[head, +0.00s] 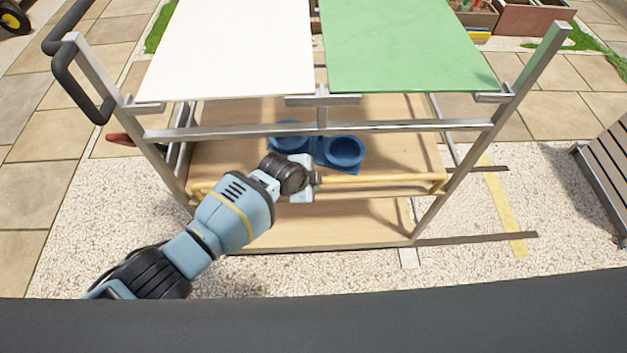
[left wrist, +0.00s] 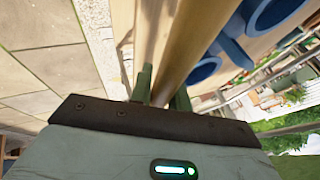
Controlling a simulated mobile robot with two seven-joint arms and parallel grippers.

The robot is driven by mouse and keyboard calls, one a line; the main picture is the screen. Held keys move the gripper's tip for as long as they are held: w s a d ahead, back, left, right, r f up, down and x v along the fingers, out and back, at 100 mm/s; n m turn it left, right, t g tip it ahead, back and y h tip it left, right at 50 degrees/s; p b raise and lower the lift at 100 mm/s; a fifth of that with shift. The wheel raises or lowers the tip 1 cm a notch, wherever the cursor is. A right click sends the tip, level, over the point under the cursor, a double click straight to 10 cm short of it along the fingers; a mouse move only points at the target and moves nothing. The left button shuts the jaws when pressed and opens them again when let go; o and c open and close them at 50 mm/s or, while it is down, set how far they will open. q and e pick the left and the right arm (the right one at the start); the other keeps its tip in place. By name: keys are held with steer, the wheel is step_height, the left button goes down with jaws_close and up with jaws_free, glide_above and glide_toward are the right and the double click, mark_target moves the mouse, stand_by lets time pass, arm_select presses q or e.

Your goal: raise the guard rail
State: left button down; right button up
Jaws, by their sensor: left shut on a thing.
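The guard rail (head: 385,180) is a yellowish wooden bar along the front of the cart's middle shelf (head: 400,135). My left gripper (head: 313,181) is shut on the rail near its middle. In the left wrist view the rail (left wrist: 188,45) runs between the two green fingers of my left gripper (left wrist: 163,94). The rail sits a little above the shelf's front edge in the head view. My arm and gripper hide part of the rail's left half. My right gripper is in neither view.
Blue round holders (head: 343,152) stand on the middle shelf just behind the rail. White (head: 230,50) and green (head: 400,45) panels lie on the top level. A metal crossbar (head: 400,126) spans above the rail. A slatted bench (head: 605,170) stands at right.

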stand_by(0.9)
arm_select(q)
steer(key=c, duration=1.3)
jaws_free()
steer(key=shift+r, duration=0.1)
steer(key=p+v, duration=0.2)
steer(key=v, duration=0.5)
steer(key=shift+s+r+p, duration=0.2)
steer(key=shift+r+p, duration=0.1)
steer(key=shift+p, duration=0.1)
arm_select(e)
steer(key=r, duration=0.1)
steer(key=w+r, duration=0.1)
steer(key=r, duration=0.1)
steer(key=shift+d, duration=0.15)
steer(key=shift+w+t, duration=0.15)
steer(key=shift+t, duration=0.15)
